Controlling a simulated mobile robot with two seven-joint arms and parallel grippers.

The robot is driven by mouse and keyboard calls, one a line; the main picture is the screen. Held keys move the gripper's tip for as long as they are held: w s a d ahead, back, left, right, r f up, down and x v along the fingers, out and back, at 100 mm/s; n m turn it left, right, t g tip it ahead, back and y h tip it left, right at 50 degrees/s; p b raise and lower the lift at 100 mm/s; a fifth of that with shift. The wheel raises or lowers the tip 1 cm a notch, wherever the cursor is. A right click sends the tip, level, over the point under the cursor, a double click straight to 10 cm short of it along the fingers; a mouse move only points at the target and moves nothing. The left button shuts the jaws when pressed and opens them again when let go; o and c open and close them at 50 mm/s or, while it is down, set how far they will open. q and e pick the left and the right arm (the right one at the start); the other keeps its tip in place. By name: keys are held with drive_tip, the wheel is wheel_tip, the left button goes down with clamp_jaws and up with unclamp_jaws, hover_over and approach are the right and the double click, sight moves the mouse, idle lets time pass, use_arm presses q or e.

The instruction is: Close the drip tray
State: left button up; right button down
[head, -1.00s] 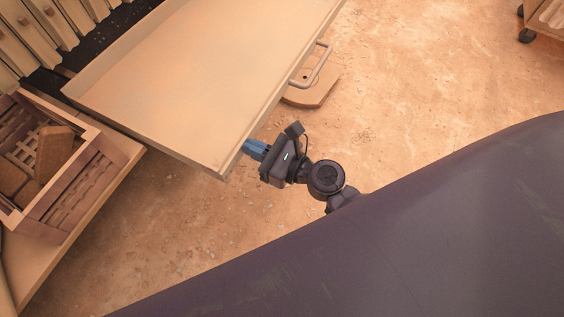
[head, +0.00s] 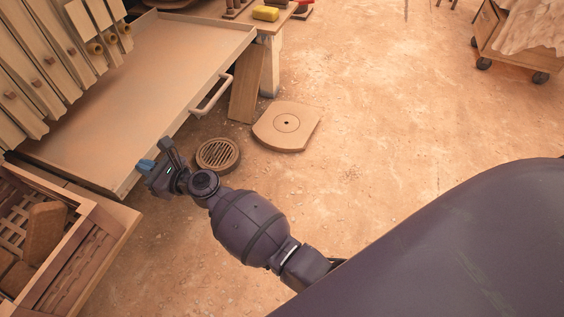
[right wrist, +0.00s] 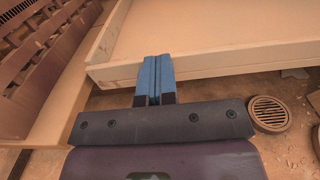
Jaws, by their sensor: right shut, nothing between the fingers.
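The drip tray (head: 150,75) is a shallow beige tray, partly pulled out from under the press plates (head: 35,70). Its metal handle (head: 212,96) is on the middle of the front wall. My right gripper (head: 147,164) is shut and empty at the front wall, near the corner closest to the crate. In the right wrist view, the blue fingers (right wrist: 156,68) meet the tray's front wall (right wrist: 225,65) and seem to touch it; exact contact is hard to tell. The handle is out of that view. My left gripper is not in view.
A wooden crate with bricks (head: 55,240) stands on a ledge beside the tray's near side. A round floor grate (head: 218,154), a leaning board (head: 246,85) and a slab with a hole (head: 288,126) lie past the front. A cart (head: 515,40) stands far right; open floor lies between.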

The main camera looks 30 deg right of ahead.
drive_tip(key=x, duration=0.2)
drive_tip(key=shift+w+a+f, duration=0.15)
drive_tip(key=shift+w+a, duration=0.1)
drive_tip(key=shift+w, duration=0.05)
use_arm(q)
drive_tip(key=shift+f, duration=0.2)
use_arm(e)
drive_tip(key=shift+r, duration=0.25)
drive_tip(key=shift+r, duration=0.15)
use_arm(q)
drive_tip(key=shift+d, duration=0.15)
